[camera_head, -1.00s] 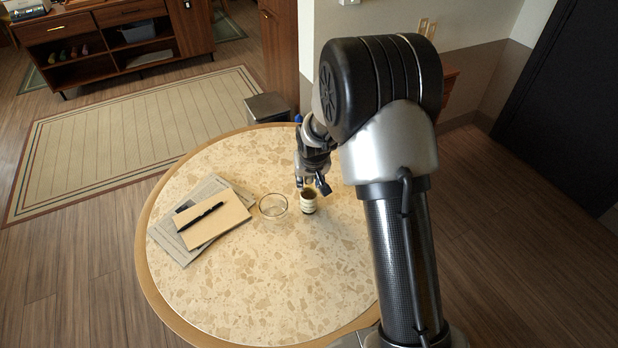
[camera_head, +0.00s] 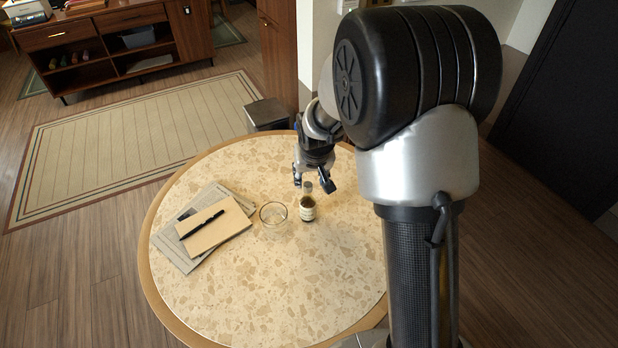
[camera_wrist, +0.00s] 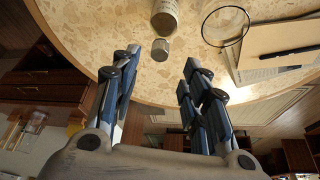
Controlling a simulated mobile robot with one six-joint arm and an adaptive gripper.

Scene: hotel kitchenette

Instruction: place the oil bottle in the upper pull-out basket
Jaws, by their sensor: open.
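The oil bottle (camera_head: 308,209) stands upright on the round table. It is small and dark with a pale label and a grey cap. In the wrist view its label (camera_wrist: 166,18) and cap (camera_wrist: 160,48) show at the top. My gripper (camera_head: 312,181) is open and empty beside the bottle's top in the head view. In the wrist view the cap lies in the gap just beyond the spread fingertips (camera_wrist: 158,66), with no finger touching it that I can see. I cannot make out a pull-out basket in either view.
A clear glass (camera_head: 273,215) stands just left of the bottle on the round table (camera_head: 300,290). A notebook with a black pen (camera_head: 202,224) lies on papers further left. A wooden sideboard (camera_head: 120,50) stands at the back left. The table's front is clear.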

